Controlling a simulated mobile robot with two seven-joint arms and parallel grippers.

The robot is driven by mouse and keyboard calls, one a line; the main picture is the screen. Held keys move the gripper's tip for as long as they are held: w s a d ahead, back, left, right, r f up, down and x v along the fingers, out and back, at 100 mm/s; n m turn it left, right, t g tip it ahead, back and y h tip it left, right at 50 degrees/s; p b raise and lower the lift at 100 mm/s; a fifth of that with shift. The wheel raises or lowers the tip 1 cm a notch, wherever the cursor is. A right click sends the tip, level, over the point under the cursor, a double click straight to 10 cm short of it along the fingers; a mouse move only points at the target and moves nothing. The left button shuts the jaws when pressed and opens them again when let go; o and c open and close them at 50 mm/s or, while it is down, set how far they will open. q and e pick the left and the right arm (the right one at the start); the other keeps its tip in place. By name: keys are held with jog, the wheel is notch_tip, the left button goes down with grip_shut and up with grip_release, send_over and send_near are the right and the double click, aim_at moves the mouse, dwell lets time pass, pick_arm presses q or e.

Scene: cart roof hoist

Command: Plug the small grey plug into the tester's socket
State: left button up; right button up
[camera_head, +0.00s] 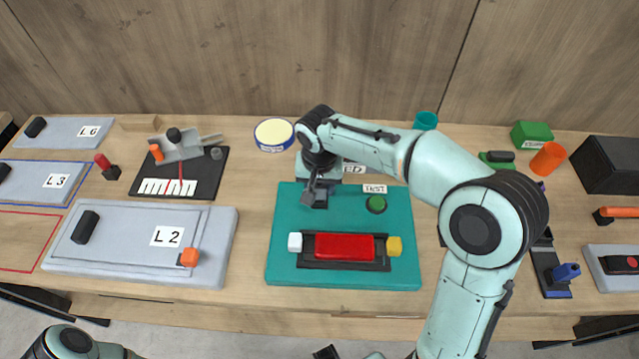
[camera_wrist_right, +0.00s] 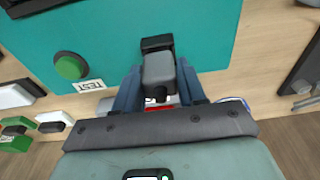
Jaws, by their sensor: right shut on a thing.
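The tester is a teal board (camera_head: 290,265) in the middle of the bench, with a green button (camera_head: 376,204) marked TEST and a red bar (camera_head: 344,247) at its front. My right gripper (camera_head: 313,193) is low over the board's upper left part. In the right wrist view its blue fingers (camera_wrist_right: 159,90) are shut on the small grey plug (camera_wrist_right: 158,70). The plug's far end meets or overlaps the black socket (camera_wrist_right: 157,43) on the board; I cannot tell whether it is inside. My left gripper is not in view; part of my left arm shows at the bottom left.
Left of the tester are a grey L 2 panel (camera_head: 130,274) with an orange knob and a black board (camera_head: 140,190) with levers. A cream-topped round tin (camera_head: 273,134) stands behind. Tools and a black box (camera_head: 606,165) are on the right. Bare wood separates the tester and L 2.

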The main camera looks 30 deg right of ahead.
aim_at(319, 204)
jog(key=shift+f, duration=0.5)
jog(key=o, duration=1.1)
jog(key=shift+o, duration=0.2)
notch_tip(319, 204, up, 13)
jog(key=s+p, duration=0.1)
jog(key=shift+s+a+r, duration=0.2)
jog(key=shift+a, duration=0.25)
